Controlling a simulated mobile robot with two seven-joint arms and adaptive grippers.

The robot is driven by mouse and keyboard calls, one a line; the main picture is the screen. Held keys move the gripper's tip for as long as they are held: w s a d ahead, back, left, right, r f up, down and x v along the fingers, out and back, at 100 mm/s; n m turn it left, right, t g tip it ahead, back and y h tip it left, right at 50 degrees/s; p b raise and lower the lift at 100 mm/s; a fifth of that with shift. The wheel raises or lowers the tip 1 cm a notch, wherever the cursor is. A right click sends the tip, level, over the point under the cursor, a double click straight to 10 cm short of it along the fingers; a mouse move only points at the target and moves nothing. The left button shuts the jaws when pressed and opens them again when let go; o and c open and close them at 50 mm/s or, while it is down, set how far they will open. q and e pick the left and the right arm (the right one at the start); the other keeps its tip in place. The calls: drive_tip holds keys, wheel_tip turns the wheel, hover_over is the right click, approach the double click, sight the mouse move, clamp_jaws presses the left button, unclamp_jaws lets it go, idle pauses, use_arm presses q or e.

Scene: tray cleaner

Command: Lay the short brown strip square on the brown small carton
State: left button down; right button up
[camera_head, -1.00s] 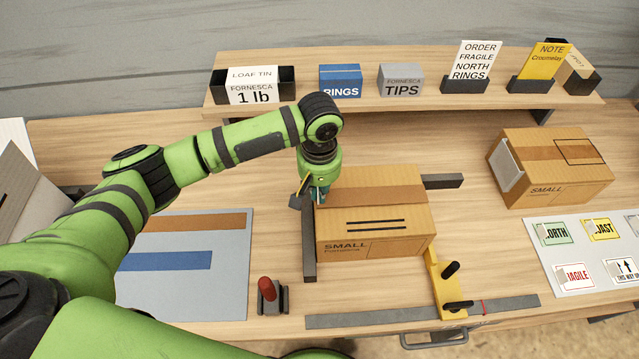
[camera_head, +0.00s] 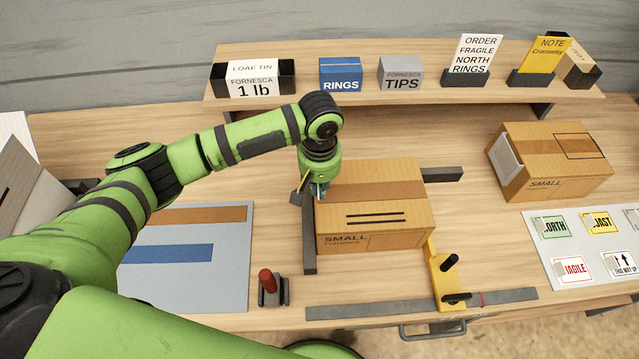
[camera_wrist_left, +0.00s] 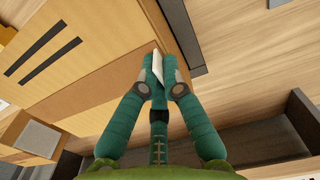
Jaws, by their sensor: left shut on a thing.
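The brown small carton (camera_head: 375,236) stands closed on the bench in the middle of the head view, with two dark lines on top. A darker brown band (camera_head: 385,190) runs across its top; I cannot tell whether this is the short strip. My left gripper (camera_head: 318,192) points down at the carton's left edge, at that end of the band. In the left wrist view, the gripper (camera_wrist_left: 160,85) is shut on a thin pale piece (camera_wrist_left: 157,66) beside the carton's top (camera_wrist_left: 75,65). Most of this piece is hidden by the fingers. My right gripper is not seen.
A dark fence (camera_head: 309,245) lies along the carton's left side. A yellow stop (camera_head: 443,280) sits on a grey rail (camera_head: 375,308) in front. A grey mat (camera_head: 200,285) holds longer brown and blue strips. Another carton (camera_head: 560,175) stands at right. A red-handled piece (camera_head: 268,285) stands near the front.

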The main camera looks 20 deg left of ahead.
use_arm(q)
drive_tip(key=c, duration=1.3)
unclamp_jaws()
drive_tip(key=shift+r, duration=0.15)
wheel_tip(320, 180, up, 12)
drive_tip(key=shift+f, duration=0.1)
